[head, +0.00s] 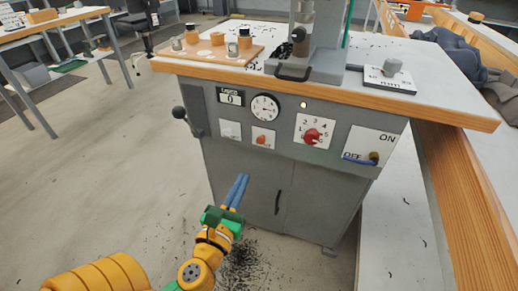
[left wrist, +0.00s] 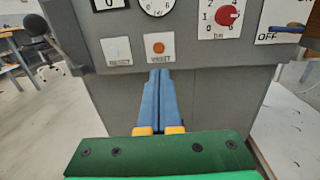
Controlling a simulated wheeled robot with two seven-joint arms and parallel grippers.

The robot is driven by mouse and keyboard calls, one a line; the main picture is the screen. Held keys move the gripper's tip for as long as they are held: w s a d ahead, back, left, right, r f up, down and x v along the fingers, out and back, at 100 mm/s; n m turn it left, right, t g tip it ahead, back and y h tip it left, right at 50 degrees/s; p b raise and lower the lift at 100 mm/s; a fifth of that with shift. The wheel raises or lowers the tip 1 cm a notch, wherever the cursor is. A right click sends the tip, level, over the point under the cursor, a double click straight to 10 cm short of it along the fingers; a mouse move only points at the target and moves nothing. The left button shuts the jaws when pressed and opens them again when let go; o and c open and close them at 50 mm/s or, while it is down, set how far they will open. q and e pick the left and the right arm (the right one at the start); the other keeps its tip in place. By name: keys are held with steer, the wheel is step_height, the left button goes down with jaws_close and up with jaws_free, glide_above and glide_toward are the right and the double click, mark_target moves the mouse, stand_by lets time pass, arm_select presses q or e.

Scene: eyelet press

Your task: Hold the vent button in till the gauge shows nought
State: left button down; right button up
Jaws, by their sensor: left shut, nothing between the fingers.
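The vent button (head: 262,139) is a round orange knob on a small white plate on the grey press cabinet's front. It also shows in the left wrist view (left wrist: 158,47), with a label under it. The round white gauge (head: 265,107) sits just above it; its needle is too small to read surely, and the left wrist view cuts off its top (left wrist: 157,6). My left gripper (head: 241,177) has its blue fingers shut together and empty. Its tips (left wrist: 159,72) are below the button and apart from it in the head view. My right gripper is not in view.
A counter (head: 231,98) reading 0, a blank-looking plate (head: 230,130), a red dial (head: 311,135) and an ON/OFF switch (head: 373,157) share the panel. A black ball handle (head: 180,113) juts out at the cabinet's left. Floor in front is open, with dark scraps.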

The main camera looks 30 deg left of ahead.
mark_target(261, 142)
arm_select(q)
steer(key=x, duration=1.1)
steer(key=shift+w+a+p, duration=0.15)
steer(key=shift+w+p, duration=0.15)
steer(key=shift+w+a, duration=0.15)
steer(key=shift+w, duration=0.3)
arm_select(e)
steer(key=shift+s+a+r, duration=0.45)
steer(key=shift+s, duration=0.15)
